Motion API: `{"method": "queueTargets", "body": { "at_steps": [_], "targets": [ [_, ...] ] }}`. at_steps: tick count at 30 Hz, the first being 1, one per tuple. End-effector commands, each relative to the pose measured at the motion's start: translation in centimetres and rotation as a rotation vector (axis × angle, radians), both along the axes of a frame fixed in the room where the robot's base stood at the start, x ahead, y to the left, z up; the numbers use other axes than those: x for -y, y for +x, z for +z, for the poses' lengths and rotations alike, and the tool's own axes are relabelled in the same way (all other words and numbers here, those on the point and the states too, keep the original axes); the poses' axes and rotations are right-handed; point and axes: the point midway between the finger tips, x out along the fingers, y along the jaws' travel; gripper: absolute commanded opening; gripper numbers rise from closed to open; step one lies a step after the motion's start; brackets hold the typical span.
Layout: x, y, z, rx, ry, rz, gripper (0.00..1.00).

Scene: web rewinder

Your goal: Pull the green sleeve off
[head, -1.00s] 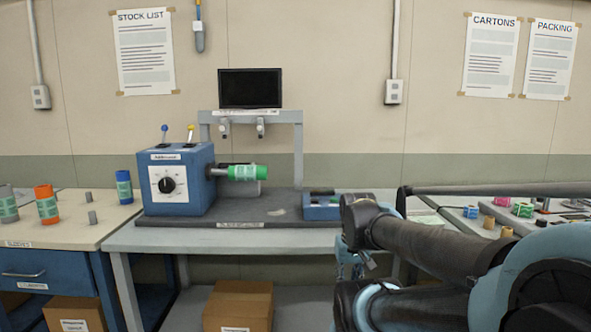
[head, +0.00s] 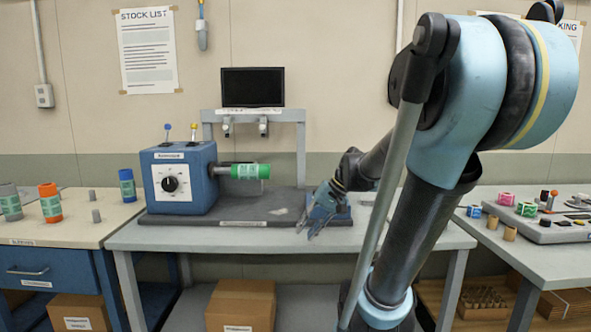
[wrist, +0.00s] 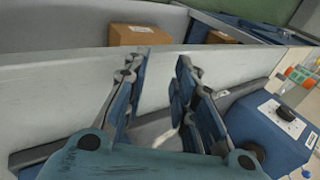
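The green sleeve (head: 250,171) sits on the horizontal spindle (head: 222,170) that sticks out to the right from the blue rewinder box (head: 185,182). My gripper (head: 305,226) is in front of the bench's right part, to the right of the sleeve and lower than it, apart from it. In the wrist view my gripper (wrist: 160,95) is open, with nothing between its fingers. The rewinder box (wrist: 262,128) shows there at the lower right; I cannot make out the green sleeve in that view.
An upright metal frame with a dark monitor (head: 252,87) stands behind the spindle. Orange (head: 49,203), grey (head: 10,203) and blue (head: 127,185) sleeves stand on the left table. A cardboard box (head: 240,305) lies below the bench.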

Motion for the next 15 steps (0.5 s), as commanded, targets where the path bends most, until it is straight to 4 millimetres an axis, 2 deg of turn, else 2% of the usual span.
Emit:
{"method": "queueTargets", "body": {
  "at_steps": [1, 6, 15],
  "targets": [
    [-0.6, 1.5, 0.9, -0.005, 0.045, -0.002, 0.25],
    [-2.6, 5.9, 3.6, -0.020, 0.204, 0.001, 0.25],
    [-4.6, 14.1, 7.9, -0.032, 0.484, 0.015, 0.25]
  ]
}}
